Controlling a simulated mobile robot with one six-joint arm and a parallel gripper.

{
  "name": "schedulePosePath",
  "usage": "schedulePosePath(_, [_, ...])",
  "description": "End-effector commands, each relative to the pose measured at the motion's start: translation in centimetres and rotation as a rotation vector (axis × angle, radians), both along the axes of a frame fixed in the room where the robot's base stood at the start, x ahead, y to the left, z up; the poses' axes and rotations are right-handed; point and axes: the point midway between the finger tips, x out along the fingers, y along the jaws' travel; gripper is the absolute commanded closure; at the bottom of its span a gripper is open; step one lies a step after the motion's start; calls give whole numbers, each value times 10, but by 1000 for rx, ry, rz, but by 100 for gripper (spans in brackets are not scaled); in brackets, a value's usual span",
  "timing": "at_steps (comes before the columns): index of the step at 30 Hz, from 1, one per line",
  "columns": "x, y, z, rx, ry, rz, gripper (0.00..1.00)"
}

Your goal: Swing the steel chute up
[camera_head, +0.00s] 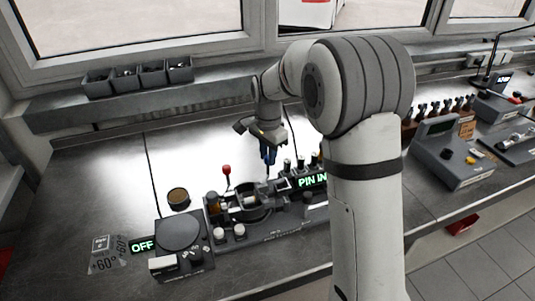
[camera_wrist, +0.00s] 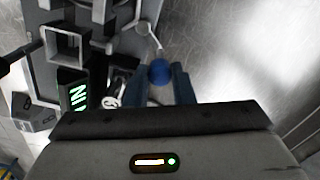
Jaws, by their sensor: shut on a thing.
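My gripper (camera_head: 268,157) reaches down over the back of the dark bench fixture (camera_head: 290,223). In the wrist view its blue fingers (camera_wrist: 162,82) are shut on a blue ball knob (camera_wrist: 160,70). A thin pale rod runs from the knob to a small round pivot (camera_wrist: 143,28). A square-mouthed grey metal piece (camera_wrist: 67,45) stands left of the knob; I cannot tell whether it is the steel chute. In the head view the fingers and my arm hide the knob and part of the fixture.
A red-knobbed lever (camera_head: 227,170) stands left of my gripper. Green displays read "OFF" (camera_head: 143,245) and "PIN IN" (camera_head: 313,181). A round brown-topped cup (camera_head: 178,197) sits at left. Small dark bins (camera_head: 138,76) line the window ledge. The bench behind the fixture is mostly clear.

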Motion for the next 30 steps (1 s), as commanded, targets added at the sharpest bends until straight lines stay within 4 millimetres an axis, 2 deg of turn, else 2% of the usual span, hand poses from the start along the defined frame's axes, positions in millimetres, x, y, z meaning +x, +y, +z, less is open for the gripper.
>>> schedulePosePath(12, [1,0,1,1,-3,-7,100])
schedulePosePath(13, [1,0,1,1,-3,-7,76])
schedulePosePath(19, [0,0,1,0,-2,-7,60])
schedulePosePath(21, [0,0,0,1,-1,-6,56])
schedulePosePath(30, [1,0,6,0,-2,-6,56])
